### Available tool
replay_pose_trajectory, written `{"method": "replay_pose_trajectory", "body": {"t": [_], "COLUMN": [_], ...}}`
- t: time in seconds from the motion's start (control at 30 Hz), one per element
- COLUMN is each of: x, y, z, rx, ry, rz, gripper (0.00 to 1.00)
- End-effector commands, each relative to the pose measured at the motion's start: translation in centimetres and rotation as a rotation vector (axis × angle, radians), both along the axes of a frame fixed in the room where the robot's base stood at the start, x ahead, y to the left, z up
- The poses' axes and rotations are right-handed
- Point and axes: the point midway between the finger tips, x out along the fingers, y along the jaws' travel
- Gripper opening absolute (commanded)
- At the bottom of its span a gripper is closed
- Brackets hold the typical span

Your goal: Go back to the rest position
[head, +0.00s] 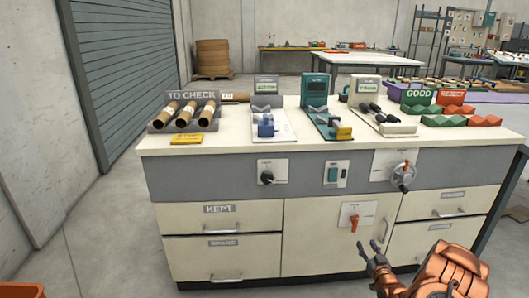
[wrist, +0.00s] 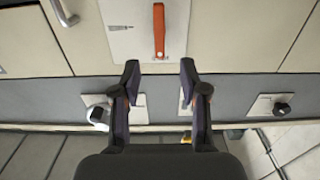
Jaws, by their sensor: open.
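My gripper (head: 369,247) is in front of the bench's lower cabinet, low and right of the red lever (head: 354,222) in the head view. Its fingers are apart, with nothing held between them. In the wrist view my gripper (wrist: 160,75) shows two dark fingers spread apart, with the grey panel behind them. That view is upside down, and the red lever (wrist: 159,30) on its white plate appears above the fingertips. I cannot tell exactly how far the fingertips are from the cabinet face.
The bench (head: 240,146) carries a rack of tubes (head: 184,115), gauges and GOOD (head: 418,97) and REJECT (head: 454,97) trays. A hand wheel (head: 403,175) and drawer handles (head: 448,213) project from its front. An orange bin (head: 22,289) stands lower left.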

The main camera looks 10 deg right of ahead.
Motion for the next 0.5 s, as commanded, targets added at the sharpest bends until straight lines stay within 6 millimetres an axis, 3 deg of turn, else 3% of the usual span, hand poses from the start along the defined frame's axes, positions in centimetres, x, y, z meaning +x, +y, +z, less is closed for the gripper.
{"method": "replay_pose_trajectory", "body": {"t": [0.3,0.5], "x": [2.8,3.3], "y": [3.0,5.9], "z": [2.7,4.4], "rx": [-0.019,-0.03], "ry": [0.18,0.347], "rz": [0.03,0.045], "gripper": [0.44,0.44]}}
